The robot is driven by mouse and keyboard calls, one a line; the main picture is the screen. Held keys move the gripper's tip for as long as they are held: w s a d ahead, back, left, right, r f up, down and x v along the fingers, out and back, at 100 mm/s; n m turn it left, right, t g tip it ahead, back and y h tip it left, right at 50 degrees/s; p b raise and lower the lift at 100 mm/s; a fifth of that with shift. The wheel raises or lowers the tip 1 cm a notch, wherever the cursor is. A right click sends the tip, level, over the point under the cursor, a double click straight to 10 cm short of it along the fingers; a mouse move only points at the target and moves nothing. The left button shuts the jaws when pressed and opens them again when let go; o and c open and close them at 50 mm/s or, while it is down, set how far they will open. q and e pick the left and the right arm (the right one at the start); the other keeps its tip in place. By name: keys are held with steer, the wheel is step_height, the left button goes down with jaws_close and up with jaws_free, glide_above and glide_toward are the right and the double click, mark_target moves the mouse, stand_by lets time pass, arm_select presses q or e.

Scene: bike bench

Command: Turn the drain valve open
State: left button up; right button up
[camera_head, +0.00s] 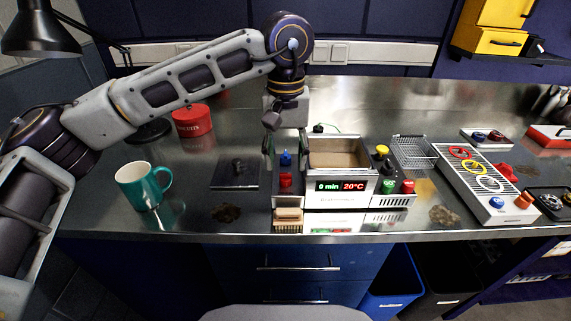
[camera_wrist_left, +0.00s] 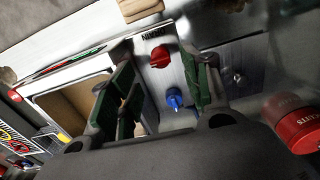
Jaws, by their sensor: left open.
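The red drain valve knob (camera_head: 285,180) sits at the front of the narrow panel left of the metal bath. In the left wrist view this red knob (camera_wrist_left: 160,57) is beside a label that reads DRAIN. A blue knob (camera_head: 286,158) is just behind it on the same panel; it also shows in the left wrist view (camera_wrist_left: 174,99). My left gripper (camera_head: 285,150) points down over the panel, open and empty. Its green-padded fingers stand on either side of the blue knob, behind the red one. I cannot tell how high the fingertips are. My right gripper is not in view.
The bath (camera_head: 340,155) has a display reading 0 min and 20°C, with buttons at its right. A wire basket (camera_head: 414,152) and a white panel with coloured rings (camera_head: 482,182) stand further right. A teal mug (camera_head: 142,186), dark plate (camera_head: 236,178) and red tin (camera_head: 192,122) are left.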

arm_select(q)
steer(key=shift+a+r, duration=0.1)
steer(key=shift+r, duration=1.15)
steer(key=shift+r, duration=0.1)
steer(key=shift+r+p, duration=0.85)
steer(key=shift+p, duration=0.1)
step_height(320, 180, up, 20)
steer(key=p, duration=2)
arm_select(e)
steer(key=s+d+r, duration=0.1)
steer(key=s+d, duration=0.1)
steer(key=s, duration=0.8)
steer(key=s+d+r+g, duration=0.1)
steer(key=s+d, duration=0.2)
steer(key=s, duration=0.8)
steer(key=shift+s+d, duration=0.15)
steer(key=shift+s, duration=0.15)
